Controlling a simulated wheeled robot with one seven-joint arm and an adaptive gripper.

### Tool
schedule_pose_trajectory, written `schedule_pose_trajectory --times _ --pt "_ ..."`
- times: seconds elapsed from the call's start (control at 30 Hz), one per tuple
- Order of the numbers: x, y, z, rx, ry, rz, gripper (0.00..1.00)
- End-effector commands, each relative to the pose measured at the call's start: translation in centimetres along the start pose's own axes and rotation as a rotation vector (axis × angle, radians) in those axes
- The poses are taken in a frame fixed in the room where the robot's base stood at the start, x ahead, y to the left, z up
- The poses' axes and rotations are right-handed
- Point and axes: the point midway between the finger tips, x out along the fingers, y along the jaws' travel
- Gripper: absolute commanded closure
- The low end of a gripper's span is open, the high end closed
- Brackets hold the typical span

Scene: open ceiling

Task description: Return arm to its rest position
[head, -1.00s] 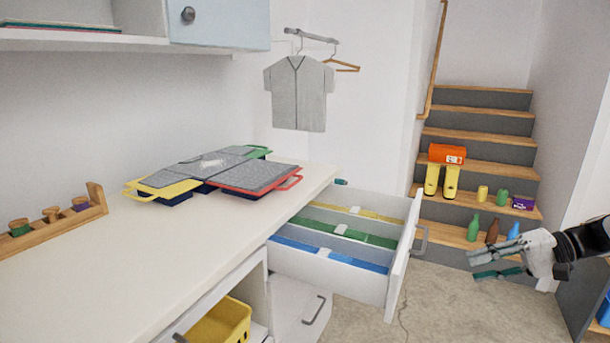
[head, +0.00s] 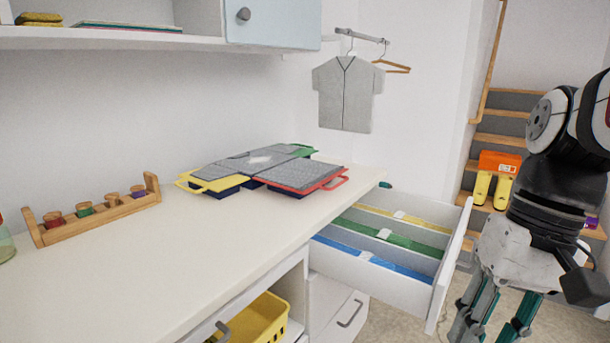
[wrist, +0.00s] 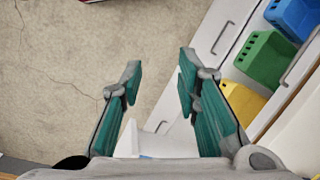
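My gripper (head: 490,318) hangs at the right of the head view, its fingers pointing down, in front of the open drawer's front panel. In the wrist view my gripper (wrist: 158,82) has its two teal-padded fingers apart, with nothing between them but floor and a white surface below. My arm is folded above it at the right edge of the head view.
An open drawer (head: 437,285) with yellow, green and blue dividers juts out under the white counter (head: 120,255). Stairs (head: 497,140) with orange-and-yellow boots (head: 498,165) stand behind my arm. In the wrist view, blue, green (wrist: 262,60) and yellow bins sit at the right. Bare floor (wrist: 90,60) lies left.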

Motion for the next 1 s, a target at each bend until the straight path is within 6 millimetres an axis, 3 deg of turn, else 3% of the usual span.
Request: schedule_pose_trajectory --times 0.1,0.2,0.4,0.63,1.0 --pt "0.6 -0.4 3.6 -0.039 0.051 0.079 0.70" --pt "1.2 -0.2 5.8 -0.061 0.089 0.124 0.70" --pt "2.4 0.5 8.7 -0.097 0.154 0.179 0.70" --pt "3.7 1.4 10.8 -0.132 0.217 0.211 0.70" --pt "-2.6 0.0 11.0 -0.140 0.293 0.203 0.70"
